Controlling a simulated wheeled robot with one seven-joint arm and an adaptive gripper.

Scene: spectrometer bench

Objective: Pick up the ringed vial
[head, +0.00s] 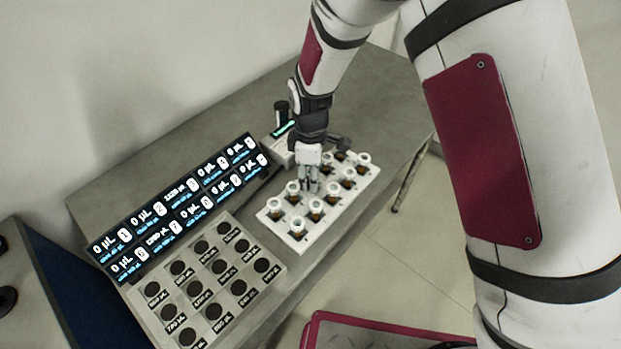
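A white rack (343,209) holds several small brown vials with pale tops, standing upright in rows. One vial (297,225) stands at the rack's front corner and another (316,207) is just in front of my gripper. I cannot make out a ring that sets one vial apart at this size. My gripper (310,188) points down among the vials near the middle of the rack. Its fingers are low, close to the vial tops, and hide part of the rack behind them. I cannot tell whether they are apart or closed on a vial.
A grey tray (218,242) with dark round wells and volume labels lies left of the rack. A lit display panel (175,208) stands behind it. A small device (282,130) with a green screen is behind the rack. The bench (385,85) is clear at the back right.

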